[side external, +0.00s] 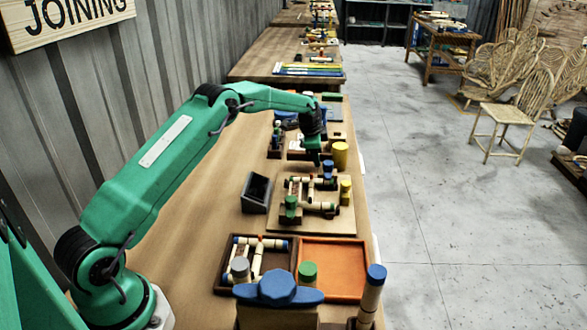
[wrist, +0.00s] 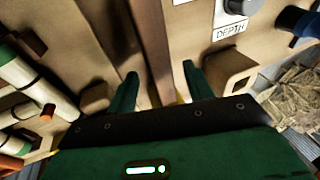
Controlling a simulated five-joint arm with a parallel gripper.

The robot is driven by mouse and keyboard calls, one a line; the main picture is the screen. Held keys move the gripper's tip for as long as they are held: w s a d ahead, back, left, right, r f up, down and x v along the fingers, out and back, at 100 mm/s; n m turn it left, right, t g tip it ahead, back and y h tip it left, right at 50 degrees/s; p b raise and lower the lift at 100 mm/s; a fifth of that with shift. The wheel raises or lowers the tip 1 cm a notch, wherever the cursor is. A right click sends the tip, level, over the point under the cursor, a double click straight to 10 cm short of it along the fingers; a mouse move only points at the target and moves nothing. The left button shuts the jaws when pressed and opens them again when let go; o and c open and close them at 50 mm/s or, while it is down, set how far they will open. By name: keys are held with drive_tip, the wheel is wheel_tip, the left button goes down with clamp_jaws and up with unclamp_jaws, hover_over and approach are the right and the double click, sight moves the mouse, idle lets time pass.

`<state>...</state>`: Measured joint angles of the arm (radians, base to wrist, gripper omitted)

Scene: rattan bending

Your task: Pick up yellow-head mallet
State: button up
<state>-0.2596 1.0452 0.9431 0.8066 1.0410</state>
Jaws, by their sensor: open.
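My gripper (side external: 314,158) is open, pointing down over the bench beside a large yellow cylinder (side external: 340,154). A smaller yellow-topped piece (side external: 346,188) stands at the right edge of the wooden jig board nearer the camera. I cannot tell for certain which of these is the yellow-head mallet. In the wrist view, my gripper's two green fingers (wrist: 160,88) are spread, with a brown block face and edge between and beyond them. A thin yellow sliver (wrist: 182,97) shows at the base of the right finger; the rest is hidden.
The jig board (side external: 320,224) carries several pegs and rattan pieces. A dark open box (side external: 256,192) stands left of it. An orange tray (side external: 333,268) and a blue-topped post (side external: 376,274) are nearer. A "DEPTH" knob (wrist: 240,7) is beyond the fingers. Bare bench lies left.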

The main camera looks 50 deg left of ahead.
drive_tip(key=shift+f, duration=0.1)
idle(0.3)
clamp_jaws()
idle(0.4)
drive_tip(key=shift+r, duration=0.8)
wheel_tip(320, 180, up, 3)
drive_tip(key=shift+r, duration=0.1)
drive_tip(key=s+d+r, duration=0.3)
drive_tip(key=d+r, duration=0.4)
drive_tip(key=d, duration=0.4)
drive_tip(key=shift+d+h, duration=0.15)
drive_tip(key=shift+h, duration=0.15)
drive_tip(key=shift+s, duration=0.1)
